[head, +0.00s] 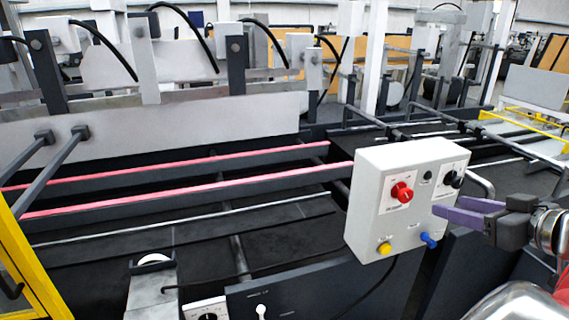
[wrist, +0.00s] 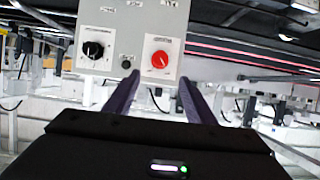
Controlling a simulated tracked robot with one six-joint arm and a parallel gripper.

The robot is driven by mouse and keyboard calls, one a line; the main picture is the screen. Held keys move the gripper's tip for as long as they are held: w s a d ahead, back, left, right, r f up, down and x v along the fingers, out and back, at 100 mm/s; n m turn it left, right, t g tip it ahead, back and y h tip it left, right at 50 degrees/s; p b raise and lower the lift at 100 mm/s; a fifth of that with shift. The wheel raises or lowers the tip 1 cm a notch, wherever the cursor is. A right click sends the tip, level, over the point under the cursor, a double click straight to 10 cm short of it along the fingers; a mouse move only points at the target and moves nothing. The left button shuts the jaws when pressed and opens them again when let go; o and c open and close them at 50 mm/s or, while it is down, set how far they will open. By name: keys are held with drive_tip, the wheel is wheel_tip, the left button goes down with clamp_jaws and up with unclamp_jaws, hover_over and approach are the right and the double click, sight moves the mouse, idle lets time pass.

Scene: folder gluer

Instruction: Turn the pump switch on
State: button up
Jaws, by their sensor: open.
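A light grey control box (head: 372,228) stands at the right of centre in the head view. The labels are too small to read, so I cannot tell which is the pump switch. My gripper (head: 440,210) is open and empty, its purple fingers in front of the box's right side. In the wrist view the red knob (wrist: 160,59) and black knob (wrist: 93,50) lie beyond the fingertips (wrist: 158,78); contact is not visible.
A second panel with a dark knob (head: 208,317) and a white toggle (head: 262,311) show at the bottom edge. Red-topped rails (head: 180,195) run left of the box. A curved metal handle (head: 482,185) sits close to its right side. A yellow frame (head: 22,260) stands far left.

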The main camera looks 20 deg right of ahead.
sight(408, 195)
drive_tip(key=shift+w, duration=0.1)
drive_tip(key=x, duration=1.3)
drive_tip(key=shift+w+a+f, duration=0.1)
drive_tip(key=shift+w+f, duration=0.15)
drive_tip(key=c, duration=1)
